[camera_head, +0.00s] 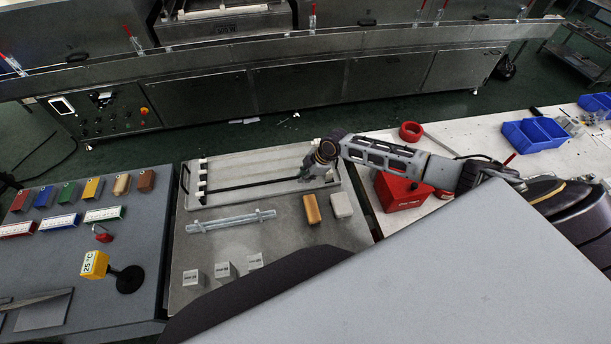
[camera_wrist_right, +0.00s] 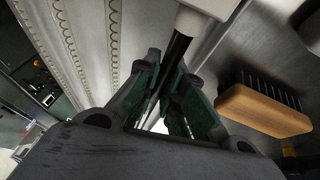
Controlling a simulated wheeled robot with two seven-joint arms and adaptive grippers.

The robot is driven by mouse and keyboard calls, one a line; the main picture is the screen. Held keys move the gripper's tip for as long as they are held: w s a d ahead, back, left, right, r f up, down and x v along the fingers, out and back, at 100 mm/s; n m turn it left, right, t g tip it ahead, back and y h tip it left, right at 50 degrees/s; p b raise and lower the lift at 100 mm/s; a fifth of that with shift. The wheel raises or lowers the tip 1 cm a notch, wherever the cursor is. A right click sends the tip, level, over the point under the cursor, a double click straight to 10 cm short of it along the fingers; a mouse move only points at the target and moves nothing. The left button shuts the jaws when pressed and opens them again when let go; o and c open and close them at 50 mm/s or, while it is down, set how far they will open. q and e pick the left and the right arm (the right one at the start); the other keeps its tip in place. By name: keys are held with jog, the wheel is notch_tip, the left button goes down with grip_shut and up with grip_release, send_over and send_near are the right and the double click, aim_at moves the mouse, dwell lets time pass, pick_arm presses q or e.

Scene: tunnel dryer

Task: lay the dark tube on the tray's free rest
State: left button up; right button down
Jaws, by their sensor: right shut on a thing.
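The dark tube (camera_head: 245,186) lies across the front of the pale tray (camera_head: 262,158), roughly level. Its left end is at or just above a white rest (camera_head: 203,194) on the tray's left side; I cannot tell whether it touches. My right gripper (camera_head: 309,174) is shut on the tube near its right end, over the tray's right side. In the right wrist view the tube (camera_wrist_right: 177,48) runs from between the fingers (camera_wrist_right: 170,102) to a white block (camera_wrist_right: 208,7). Gripper and arm hide the tube's right end. My left gripper is out of view.
In front of the tray lie a grey rack (camera_head: 231,221), a wood-backed brush (camera_head: 312,209), a pale block (camera_head: 341,205) and small labelled cubes (camera_head: 223,270). A red box (camera_head: 400,192) stands on the right table. The dryer (camera_head: 300,90) runs along the back.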

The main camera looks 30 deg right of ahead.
jog(key=shift+f+b, duration=0.35)
jog(key=shift+f, duration=0.3)
jog(key=c, duration=1.5)
grip_release()
jog(key=shift+o, duration=0.2)
jog(key=v, duration=1.2)
jog(key=shift+a, duration=0.15)
